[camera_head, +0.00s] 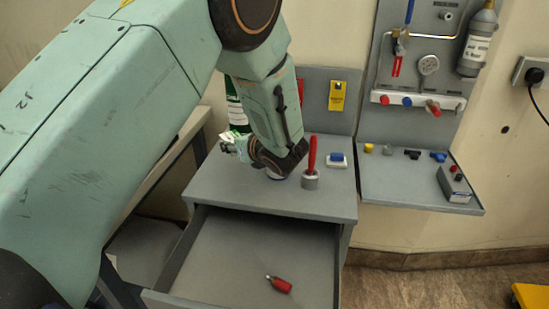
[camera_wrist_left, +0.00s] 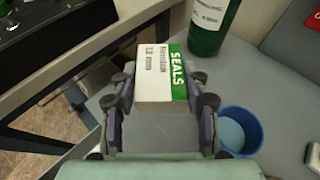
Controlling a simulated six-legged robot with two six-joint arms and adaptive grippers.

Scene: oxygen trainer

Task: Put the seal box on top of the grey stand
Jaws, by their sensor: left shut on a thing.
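The seal box (camera_wrist_left: 153,75) is a small white carton with a green "SEALS" label. My left gripper (camera_wrist_left: 160,100) is shut on it, one finger on each side. In the head view the left gripper (camera_head: 243,148) holds the box (camera_head: 232,138) above the back left of a grey drawer unit (camera_head: 230,190), the likely grey stand. The wrist view shows the box above the unit's left edge; the gap below is hard to judge. My right gripper is not in view.
A green bottle (camera_head: 236,105) stands behind the box. A blue cup (camera_wrist_left: 240,130) is right of the gripper. A red-handled tool in a grey holder (camera_head: 310,178) and a blue-white item (camera_head: 337,160) stand further right. The open drawer (camera_head: 235,255) holds a red cylinder (camera_head: 281,285).

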